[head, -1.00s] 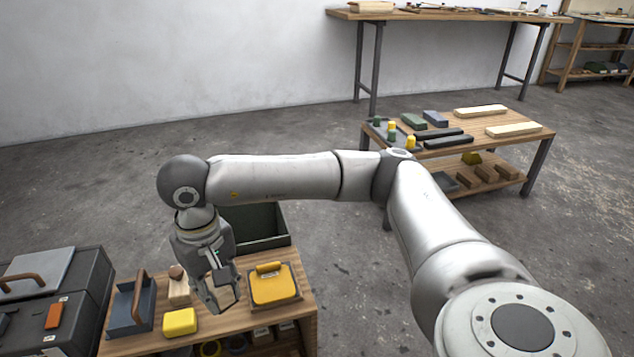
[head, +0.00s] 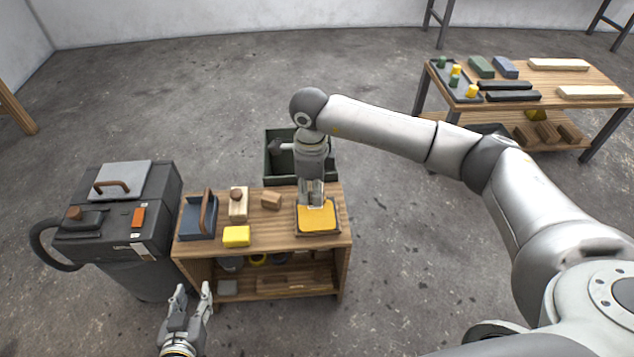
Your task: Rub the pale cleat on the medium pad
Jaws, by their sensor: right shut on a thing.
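The yellow pad (head: 318,220) lies in a dark-edged tray at the right end of the low wooden bench. My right gripper (head: 317,204) points down at its back edge. It is shut on what seems to be the pad's raised yellow handle, which the fingers hide. A pale block (head: 238,211) with a brown knob stands left of the pad; it may be the pale cleat. A small brown wooden block (head: 271,201) lies between them. My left gripper (head: 192,294) is open and empty, low in front of the bench.
A blue-grey tray (head: 197,227) with a brown handle and a yellow block (head: 236,236) share the bench (head: 265,256). A dark bin (head: 271,170) stands behind. A dark machine (head: 150,215) stands left. Another table (head: 545,85) with blocks stands right.

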